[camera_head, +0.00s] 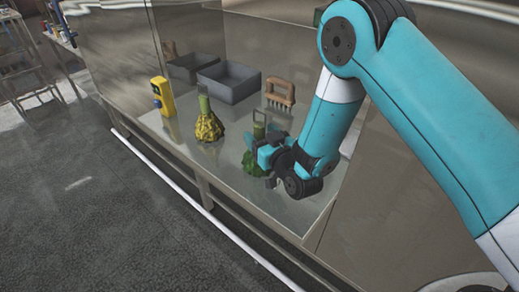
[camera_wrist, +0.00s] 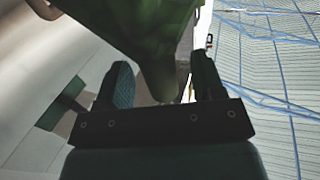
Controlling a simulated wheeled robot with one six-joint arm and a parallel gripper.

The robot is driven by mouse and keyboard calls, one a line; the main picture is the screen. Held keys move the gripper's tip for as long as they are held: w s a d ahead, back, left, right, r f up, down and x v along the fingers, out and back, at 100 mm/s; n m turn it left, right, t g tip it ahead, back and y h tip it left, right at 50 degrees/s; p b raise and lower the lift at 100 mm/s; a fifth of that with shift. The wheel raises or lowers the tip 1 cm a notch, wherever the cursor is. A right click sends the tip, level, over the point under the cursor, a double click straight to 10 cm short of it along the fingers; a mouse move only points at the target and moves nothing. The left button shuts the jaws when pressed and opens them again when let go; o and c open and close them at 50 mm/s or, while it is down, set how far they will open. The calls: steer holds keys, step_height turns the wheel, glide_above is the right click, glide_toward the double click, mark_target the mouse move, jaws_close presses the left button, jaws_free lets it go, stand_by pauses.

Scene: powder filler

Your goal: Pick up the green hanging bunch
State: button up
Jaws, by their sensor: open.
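The green bunch (camera_head: 251,163) stands on the metal table, partly hidden behind my gripper (camera_head: 266,160). My gripper (camera_wrist: 163,75) is open, with one finger on each side of that part. I cannot tell whether either finger touches it.
A yellow bunch (camera_head: 208,127) stands to the left, with a yellow device (camera_head: 163,97) beyond it. Two grey bins (camera_head: 230,88) and a brown brush (camera_head: 280,93) are behind. Bare tabletop (camera_head: 228,178) lies in front, up to the table's front edge.

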steer(key=shift+p+x, duration=0.7)
steer(key=shift+x, duration=0.4)
steer(key=shift+w+a, duration=0.1)
steer(key=shift+w, duration=0.15)
steer(key=shift+c, duration=0.3)
jaws_close()
steer(key=shift+r, duration=0.1)
